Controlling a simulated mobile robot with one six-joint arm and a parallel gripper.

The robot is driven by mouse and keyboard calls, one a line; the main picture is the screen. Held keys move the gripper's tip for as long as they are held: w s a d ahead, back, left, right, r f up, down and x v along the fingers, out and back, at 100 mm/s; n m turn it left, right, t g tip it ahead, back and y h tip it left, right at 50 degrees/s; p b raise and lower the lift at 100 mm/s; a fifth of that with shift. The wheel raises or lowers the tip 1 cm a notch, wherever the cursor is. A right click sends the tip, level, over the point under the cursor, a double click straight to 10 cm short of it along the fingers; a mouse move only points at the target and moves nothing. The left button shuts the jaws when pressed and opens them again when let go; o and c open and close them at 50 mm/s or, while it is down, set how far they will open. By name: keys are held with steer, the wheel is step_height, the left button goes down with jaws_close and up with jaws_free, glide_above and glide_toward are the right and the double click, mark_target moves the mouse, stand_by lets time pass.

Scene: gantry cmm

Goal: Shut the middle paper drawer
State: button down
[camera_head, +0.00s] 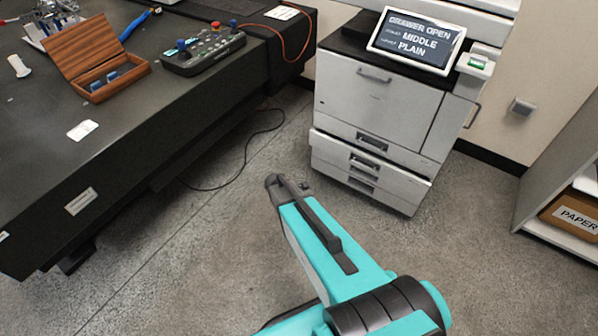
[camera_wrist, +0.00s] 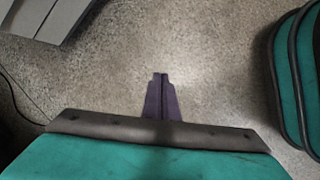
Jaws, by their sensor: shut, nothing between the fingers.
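The white printer (camera_head: 375,105) stands against the back wall. Its tilted screen (camera_head: 416,40) reads "DRAWER OPEN", "MIDDLE" and "PLAIN". Several drawer fronts with recessed handles are stacked low on it. The middle paper drawer (camera_head: 398,179) seems to stick out a little, though its exact gap is hard to tell. In the wrist view, a grey-white edge of the printer (camera_wrist: 48,16) shows at the upper left. My gripper (camera_wrist: 161,76) is shut and empty, over bare floor and apart from the printer. My teal arm reaches up from the bottom in the head view, in front of the printer.
A dark table (camera_head: 110,130) fills the left, with a wooden box (camera_head: 85,50) and a control panel (camera_head: 203,52) on it. A cable (camera_head: 245,145) lies on the floor beside it. A shelf (camera_head: 560,165) with a paper box (camera_head: 573,214) stands right. Floor before the printer is clear.

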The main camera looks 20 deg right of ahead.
steer(key=s+a+m+g+y, duration=0.1)
steer(key=s+a+m, duration=0.3)
steer(key=s, duration=0.6)
steer(key=s+a+f+m+g+y, duration=0.1)
steer(key=s+a+m, duration=0.3)
steer(key=s, duration=0.5)
steer(key=s+a+f+m+g+y, duration=0.1)
steer(key=s+a+m+g+y, duration=0.1)
steer(key=s, duration=0.8)
steer(key=a+m+g, duration=0.1)
steer(key=a+m, duration=0.1)
steer(key=m, duration=0.1)
steer(key=shift+s+a, duration=0.2)
steer(key=shift+s, duration=0.1)
steer(key=shift+d, duration=0.1)
